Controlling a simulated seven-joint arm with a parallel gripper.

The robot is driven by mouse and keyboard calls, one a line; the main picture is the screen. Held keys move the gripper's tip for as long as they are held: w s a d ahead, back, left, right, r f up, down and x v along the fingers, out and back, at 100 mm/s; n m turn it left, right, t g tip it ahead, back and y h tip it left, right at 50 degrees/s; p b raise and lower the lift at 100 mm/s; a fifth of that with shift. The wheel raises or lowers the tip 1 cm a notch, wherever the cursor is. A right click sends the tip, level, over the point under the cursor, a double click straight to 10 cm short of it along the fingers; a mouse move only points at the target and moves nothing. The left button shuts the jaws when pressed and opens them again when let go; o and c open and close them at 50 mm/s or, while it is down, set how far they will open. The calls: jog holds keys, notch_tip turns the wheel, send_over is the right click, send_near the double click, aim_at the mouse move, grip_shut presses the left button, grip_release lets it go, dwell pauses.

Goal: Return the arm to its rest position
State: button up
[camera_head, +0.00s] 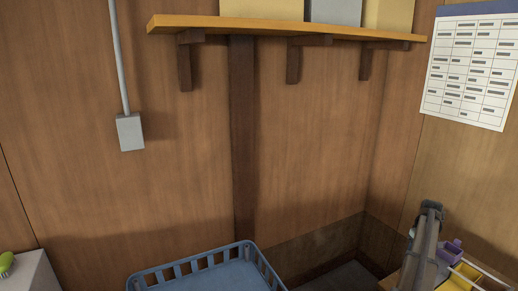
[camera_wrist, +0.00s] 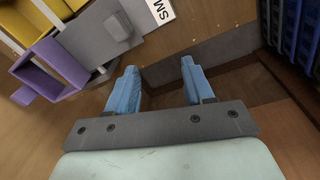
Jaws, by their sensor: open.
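My gripper (camera_wrist: 158,72) shows in the wrist view with its two blue fingers spread apart. It is open, and nothing is held between the fingers. Wooden surfaces lie beyond the fingertips. I cannot make out the gripper with certainty in the head view, and most of my arm is out of sight.
A blue slatted crate (camera_head: 205,273) stands at the bottom of the head view. Purple (camera_wrist: 62,65) and yellow (camera_wrist: 22,27) holders lie left of the fingers in the wrist view. A wooden shelf (camera_head: 270,27) runs along the wall; a green object (camera_head: 6,262) sits far left.

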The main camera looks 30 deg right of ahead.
jog(key=w+a+f+m, duration=0.4)
jog(key=w+a+f, duration=0.2)
jog(key=w+a, duration=0.25)
jog(key=s+a+f+n+y, duration=0.1)
jog(key=a+f+n, duration=0.1)
jog(key=a+f, duration=0.7)
jog(key=s+a+f+n+y, duration=0.1)
jog(key=a+f, duration=0.4)
jog(key=a, duration=0.9)
jog(key=s+a+f+n+g+y, duration=0.1)
jog(key=s+a+f, duration=0.25)
jog(key=a, duration=0.65)
jog(key=s+a+f+n+g, duration=0.15)
jog(key=a+f, duration=0.35)
jog(key=a, duration=0.5)
jog(key=s+a+f+n+g+y, duration=0.1)
jog(key=s+a+f+g, duration=0.2)
jog(key=a, duration=0.7)
jog(key=s+a+f+g+h, duration=0.1)
jog(key=s+a+f, duration=0.2)
jog(key=s+a, duration=0.4)
jog(key=s+a+f+n+h, duration=0.1)
jog(key=s+a+f+h, duration=0.1)
jog(key=s+a, duration=0.5)
jog(key=shift+a+f+g, duration=0.15)
jog(key=shift+f+g, duration=0.2)
jog(key=shift+f, duration=0.4)
jog(key=shift+c, duration=0.5)
